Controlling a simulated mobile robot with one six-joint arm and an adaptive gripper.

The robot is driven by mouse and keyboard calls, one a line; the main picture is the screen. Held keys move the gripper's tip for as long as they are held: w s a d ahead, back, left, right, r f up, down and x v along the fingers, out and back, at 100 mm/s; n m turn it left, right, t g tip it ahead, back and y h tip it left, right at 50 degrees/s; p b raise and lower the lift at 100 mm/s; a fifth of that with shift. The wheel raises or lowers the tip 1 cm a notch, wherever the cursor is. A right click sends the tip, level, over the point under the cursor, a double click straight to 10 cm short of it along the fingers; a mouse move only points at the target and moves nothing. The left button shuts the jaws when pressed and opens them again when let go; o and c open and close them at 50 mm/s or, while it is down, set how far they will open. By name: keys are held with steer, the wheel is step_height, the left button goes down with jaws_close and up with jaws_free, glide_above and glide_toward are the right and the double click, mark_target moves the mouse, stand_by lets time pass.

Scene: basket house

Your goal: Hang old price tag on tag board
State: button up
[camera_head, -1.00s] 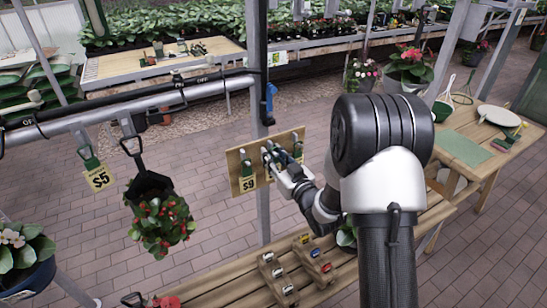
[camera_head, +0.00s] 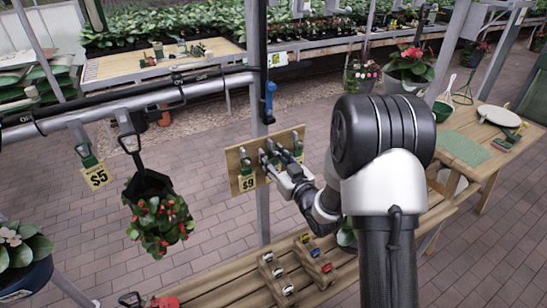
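The wooden tag board (camera_head: 236,159) is fixed on the grey post. A yellow $9 tag (camera_head: 247,182) with a green top hangs at its left. My gripper (camera_head: 268,158) is in front of the board, right of the $9 tag, with its fingers close to the board's face. A green piece shows by the fingers at the board's right part, but I cannot tell whether it is held or hangs on a hook. Another yellow tag, marked $5 (camera_head: 97,176), hangs from the rail at the left. My gripper hides the middle of the board.
A basket with red flowers (camera_head: 160,215) hangs from the rail (camera_head: 150,97). Below the board is a slatted bench (camera_head: 220,291) with small labelled wooden holders (camera_head: 275,272). A wooden table (camera_head: 470,140) stands at right. The paved floor between is open.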

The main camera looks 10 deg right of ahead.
steer(key=shift+o, duration=0.6)
steer(key=s+d+r+m+g+h, duration=0.1)
steer(key=s+d+r+g+h, duration=0.1)
steer(key=s, duration=0.5)
steer(key=s+d+r+g+h, duration=0.2)
steer(key=s+d+g+h, duration=0.1)
steer(key=s, duration=0.3)
steer(key=s+d+r+m+g+h, duration=0.1)
steer(key=s+d+r+g+h, duration=0.15)
steer(key=s, duration=0.45)
steer(key=s+a+g+y, duration=0.1)
steer(key=s+a+g, duration=0.1)
steer(key=s, duration=0.8)
steer(key=s+a+r+m+g+y, duration=0.1)
steer(key=s+a+g, duration=0.2)
steer(key=s, duration=0.7)
steer(key=shift+a+r+m, duration=0.2)
steer(key=shift+a+m, duration=0.1)
steer(key=shift+a, duration=0.3)
